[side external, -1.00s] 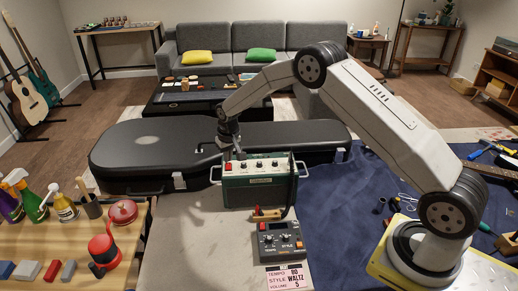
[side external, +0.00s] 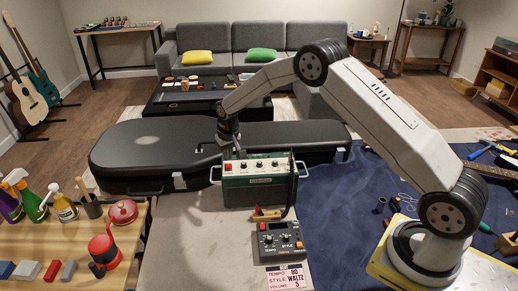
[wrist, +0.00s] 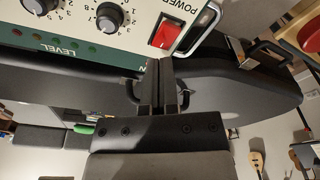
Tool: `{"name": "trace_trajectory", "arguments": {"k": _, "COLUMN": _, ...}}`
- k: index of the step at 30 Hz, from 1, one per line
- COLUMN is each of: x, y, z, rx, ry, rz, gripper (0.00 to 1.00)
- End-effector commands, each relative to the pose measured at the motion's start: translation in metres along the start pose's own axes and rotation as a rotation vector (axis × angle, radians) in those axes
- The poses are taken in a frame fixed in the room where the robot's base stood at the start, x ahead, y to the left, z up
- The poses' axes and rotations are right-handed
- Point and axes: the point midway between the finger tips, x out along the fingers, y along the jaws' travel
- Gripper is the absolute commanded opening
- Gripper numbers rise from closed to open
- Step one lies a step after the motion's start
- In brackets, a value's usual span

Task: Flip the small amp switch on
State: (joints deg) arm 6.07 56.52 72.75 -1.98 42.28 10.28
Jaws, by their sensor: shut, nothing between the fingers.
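The small amp (side external: 262,190) is a dark green box with a cream control panel, standing on the pale bench top. Its red power rocker switch (wrist: 167,34) sits beside the POWER lettering, which shows upside down in the wrist view. The switch also shows as a red spot at the left of the panel in the side view (side external: 228,167). I cannot tell which way the rocker is tipped. My gripper (wrist: 158,62) is shut and empty, its tips just short of the switch in the picture. In the side view my gripper (side external: 233,156) is over the panel's left part.
A black guitar case (side external: 140,150) lies behind the amp. A drum machine (side external: 280,240) and a small red-topped wooden item stand in front. Amp knobs (wrist: 109,17) are near the switch. A wooden table with spray bottles (side external: 62,207) is at the left.

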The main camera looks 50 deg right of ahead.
Motion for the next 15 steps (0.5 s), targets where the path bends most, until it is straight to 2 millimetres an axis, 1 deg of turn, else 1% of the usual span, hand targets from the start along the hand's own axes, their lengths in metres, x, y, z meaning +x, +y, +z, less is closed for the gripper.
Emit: {"name": "trace_trajectory", "arguments": {"k": 15, "x": -0.029, "y": 0.0, "z": -0.005, "rx": 0.0, "ry": 0.002, "rz": 0.0, "gripper": 0.0}}
